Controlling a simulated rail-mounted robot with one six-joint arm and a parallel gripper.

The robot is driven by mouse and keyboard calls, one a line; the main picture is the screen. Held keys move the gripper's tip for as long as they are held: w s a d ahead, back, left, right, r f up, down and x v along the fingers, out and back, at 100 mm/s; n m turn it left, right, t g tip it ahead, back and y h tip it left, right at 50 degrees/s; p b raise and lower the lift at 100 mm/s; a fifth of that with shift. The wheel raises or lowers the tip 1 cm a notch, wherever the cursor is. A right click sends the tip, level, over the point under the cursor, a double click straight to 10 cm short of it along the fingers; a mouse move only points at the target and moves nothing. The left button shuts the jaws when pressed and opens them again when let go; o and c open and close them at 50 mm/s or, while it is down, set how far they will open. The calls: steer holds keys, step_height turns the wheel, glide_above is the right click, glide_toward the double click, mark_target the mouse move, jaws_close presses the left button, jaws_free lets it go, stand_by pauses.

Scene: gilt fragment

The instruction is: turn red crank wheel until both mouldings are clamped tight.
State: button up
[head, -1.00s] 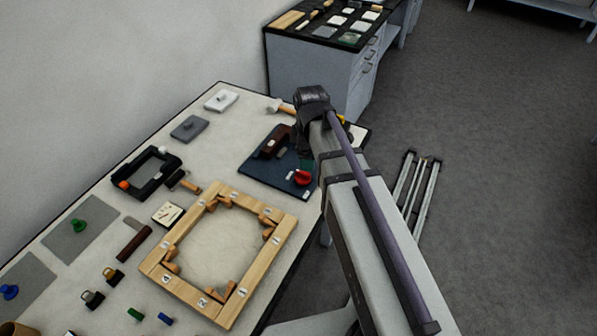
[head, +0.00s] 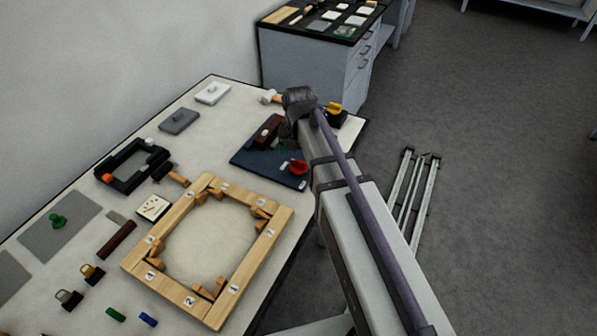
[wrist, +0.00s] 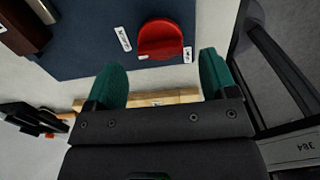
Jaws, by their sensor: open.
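The red crank wheel (head: 297,167) sits near the front right corner of the dark blue board (head: 243,158); it also shows in the wrist view (wrist: 162,38). My gripper (wrist: 165,78) is open and empty, its two green fingertips apart. In the wrist view the wheel lies ahead of the gap between them, not gripped. In the head view my arm hides most of the gripper. A dark brown-red block (head: 266,134) with a pale piece on it stands on the board, partly behind my wrist. I cannot tell which pieces are the mouldings or whether they are clamped.
A wooden frame (head: 256,258) with numbered labels and small wedges lies in front of the board. A black frame-shaped fixture (head: 122,183), a white dial box (head: 153,208) and grey pads stand to the left. A yellow-topped item (head: 334,108) stands behind my arm. The table's right edge is close.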

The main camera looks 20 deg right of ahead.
mark_target(299, 161)
step_height(299, 161, down, 3)
steer(key=shift+f+b, duration=0.1)
steer(key=shift+b, duration=0.65)
steer(key=c, duration=0.9)
